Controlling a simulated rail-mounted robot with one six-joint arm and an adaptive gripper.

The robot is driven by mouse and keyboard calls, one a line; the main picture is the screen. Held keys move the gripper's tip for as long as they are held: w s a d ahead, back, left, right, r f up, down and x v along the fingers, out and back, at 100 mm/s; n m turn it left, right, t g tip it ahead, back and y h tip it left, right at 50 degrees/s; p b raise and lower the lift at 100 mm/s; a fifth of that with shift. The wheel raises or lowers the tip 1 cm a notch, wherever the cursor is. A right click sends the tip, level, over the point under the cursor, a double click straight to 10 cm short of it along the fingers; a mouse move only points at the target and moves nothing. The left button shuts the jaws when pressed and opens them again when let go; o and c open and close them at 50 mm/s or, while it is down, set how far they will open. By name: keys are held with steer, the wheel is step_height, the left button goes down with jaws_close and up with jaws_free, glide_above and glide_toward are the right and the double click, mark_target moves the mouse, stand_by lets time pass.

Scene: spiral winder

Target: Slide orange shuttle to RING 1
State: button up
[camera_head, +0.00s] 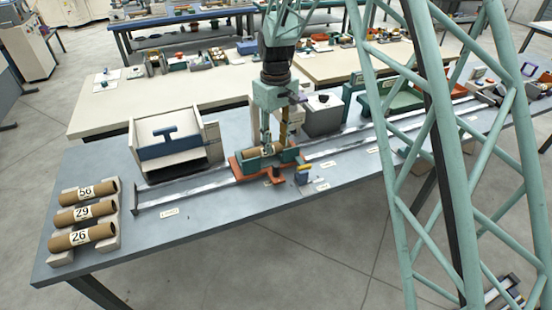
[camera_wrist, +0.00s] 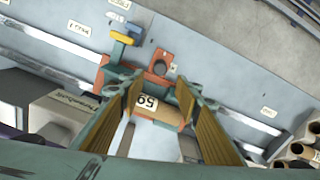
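The orange shuttle (camera_head: 243,168) sits on the long metal rail at the middle of the table, with green end posts. It also shows in the wrist view (camera_wrist: 165,62). A brown cardboard tube (camera_head: 252,151) lies in it along the rail; its label in the wrist view (camera_wrist: 158,108) seems to read 59. My gripper (camera_head: 274,143) points down over the shuttle and tube. In the wrist view its fingers (camera_wrist: 158,82) stand well apart across part of the tube. I cannot tell whether they touch it. No label here is readable as RING 1.
The rail (camera_head: 185,190) runs left to an end stop and right past my green lattice column. Several numbered tubes (camera_head: 82,211) rest on a rack at left. A pale box-shaped station (camera_head: 175,142) stands behind the rail. A small blue-yellow block (camera_head: 303,173) sits at the shuttle's front right.

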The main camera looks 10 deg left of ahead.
mark_target(276, 165)
steer(key=shift+s+r+m+p, duration=0.1)
steer(key=shift+r+m+p, duration=0.15)
steer(key=shift+m+p, duration=0.95)
steer(key=shift+w+r+m+p, duration=0.1)
steer(key=shift+r+m+p, duration=0.1)
steer(key=shift+m+p, duration=1)
steer(key=shift+s+r+m+p, duration=0.1)
steer(key=shift+r+m+p, duration=0.15)
steer(key=shift+m+p, duration=0.95)
steer(key=shift+p, duration=0.35)
steer(key=shift+f, duration=0.2)
steer(key=shift+f, duration=6.7)
steer(key=shift+c, duration=0.6)
